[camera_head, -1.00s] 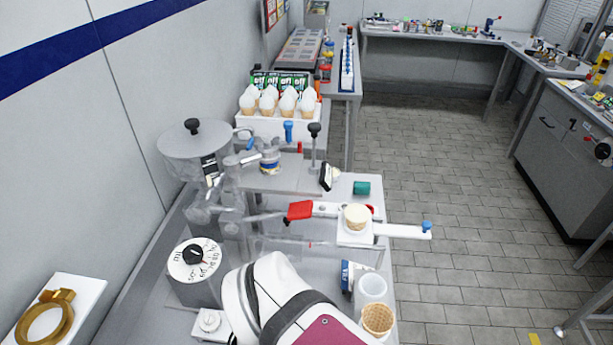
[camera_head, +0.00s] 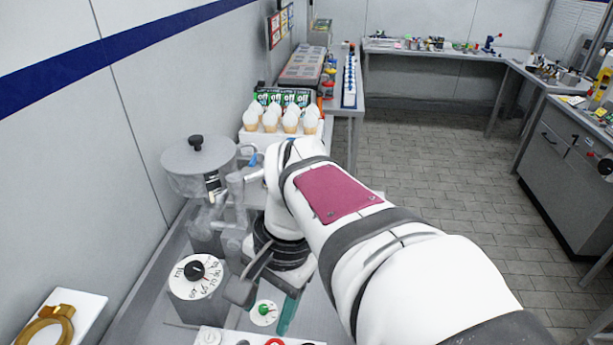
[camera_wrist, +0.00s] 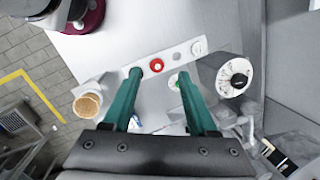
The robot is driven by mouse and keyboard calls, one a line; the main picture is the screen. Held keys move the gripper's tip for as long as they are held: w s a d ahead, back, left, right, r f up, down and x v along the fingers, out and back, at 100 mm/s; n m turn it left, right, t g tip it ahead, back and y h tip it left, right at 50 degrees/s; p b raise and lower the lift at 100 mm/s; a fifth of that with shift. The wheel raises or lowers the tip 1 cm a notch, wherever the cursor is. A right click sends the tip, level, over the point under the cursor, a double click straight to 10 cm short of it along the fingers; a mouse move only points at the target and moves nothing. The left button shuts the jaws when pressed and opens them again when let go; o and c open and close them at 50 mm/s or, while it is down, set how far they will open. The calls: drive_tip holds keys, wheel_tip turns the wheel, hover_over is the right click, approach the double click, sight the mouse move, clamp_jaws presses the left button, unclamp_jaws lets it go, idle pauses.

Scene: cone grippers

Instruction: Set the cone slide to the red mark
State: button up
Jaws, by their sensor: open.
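The cone slide, its red mark and the cone piece on it are hidden behind my arm in the head view, and I cannot make them out in the wrist view. My gripper (camera_wrist: 159,75) has two teal fingers, spread apart with nothing between them. It hangs over the front of the bench, above a white control strip (camera_wrist: 180,56) with a red button (camera_wrist: 156,65). A small dial with a green knob (camera_head: 264,310) lies by the fingers in the head view.
A larger white dial with a black knob (camera_head: 195,271) stands left of the gripper, with a lidded hopper (camera_head: 198,160) behind it. Filled cones (camera_head: 280,120) stand at the back. An empty waffle cone (camera_wrist: 87,105) sits at the left in the wrist view.

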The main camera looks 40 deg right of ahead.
drive_tip(key=w+d+r+m+t, duration=0.15)
drive_tip(key=d+m, duration=0.45)
drive_tip(key=d, duration=0.6)
drive_tip(key=w+d+r+m+t, duration=0.1)
drive_tip(key=w+d+m, duration=0.2)
drive_tip(key=d+m, duration=0.55)
drive_tip(key=s+d+f+m+t+h, duration=0.1)
drive_tip(key=s+d+m, duration=0.4)
drive_tip(key=d, duration=0.6)
drive_tip(key=s+d+f+m+h, duration=0.1)
drive_tip(key=s+d+m, duration=0.2)
drive_tip(key=s+d, duration=0.7)
drive_tip(key=shift+n, duration=0.25)
drive_tip(key=x, duration=0.5)
drive_tip(key=w+d+x, duration=0.1)
drive_tip(key=x, duration=0.4)
drive_tip(key=w+d+x, duration=0.1)
drive_tip(key=x, duration=0.4)
drive_tip(key=shift+w+r, duration=0.1)
drive_tip(key=shift+r, duration=0.2)
drive_tip(key=shift+w+f, duration=0.3)
drive_tip(key=shift+f, duration=0.3)
clamp_jaws()
